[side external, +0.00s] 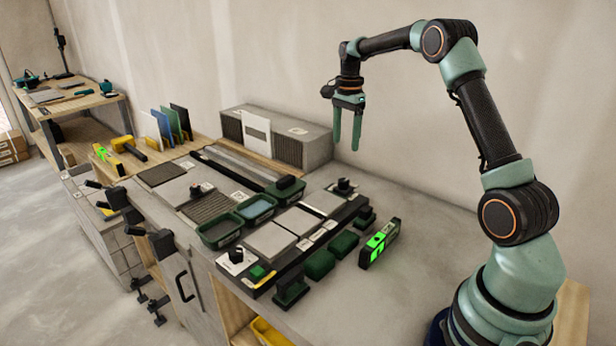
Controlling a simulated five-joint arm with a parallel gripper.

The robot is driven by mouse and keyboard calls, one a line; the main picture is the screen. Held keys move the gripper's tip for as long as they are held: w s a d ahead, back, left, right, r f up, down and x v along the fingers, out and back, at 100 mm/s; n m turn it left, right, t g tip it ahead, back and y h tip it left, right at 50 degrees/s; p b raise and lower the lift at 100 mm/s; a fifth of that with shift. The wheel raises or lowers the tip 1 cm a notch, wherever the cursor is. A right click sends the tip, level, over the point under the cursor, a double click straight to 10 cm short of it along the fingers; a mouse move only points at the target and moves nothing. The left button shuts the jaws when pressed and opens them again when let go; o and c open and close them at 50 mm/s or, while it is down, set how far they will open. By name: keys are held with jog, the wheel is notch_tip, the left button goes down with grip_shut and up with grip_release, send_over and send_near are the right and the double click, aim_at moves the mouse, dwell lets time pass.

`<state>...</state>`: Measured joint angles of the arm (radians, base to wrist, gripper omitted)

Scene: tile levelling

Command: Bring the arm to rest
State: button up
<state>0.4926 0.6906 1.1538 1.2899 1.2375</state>
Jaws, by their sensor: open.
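My gripper (347,128) hangs with its fingers pointing down, high above the back part of the workbench (420,230). Its two green fingers are apart, with nothing between them. My arm reaches up and over from the right side. The gripper is well clear of the tiles and tools below it.
A black rack with grey tiles (270,241) lies on the bench. A level with bright green windows (379,243) stands to its right. Green trays (219,229), green blocks (320,263) and a grey box (300,148) are nearby. The bench's back right is bare.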

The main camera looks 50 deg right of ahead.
jog(key=s+a+r+n+t, duration=0.1)
jog(key=s+a+r+n, duration=0.1)
jog(key=a+r+n, duration=0.45)
jog(key=s+a+n+t, duration=0.4)
jog(key=s+a+n, duration=0.9)
jog(key=a, duration=0.5)
jog(key=shift+s+r+t, duration=0.3)
jog(key=shift+s+r, duration=0.15)
jog(key=shift+s, duration=0.8)
jog(key=shift+a, duration=0.1)
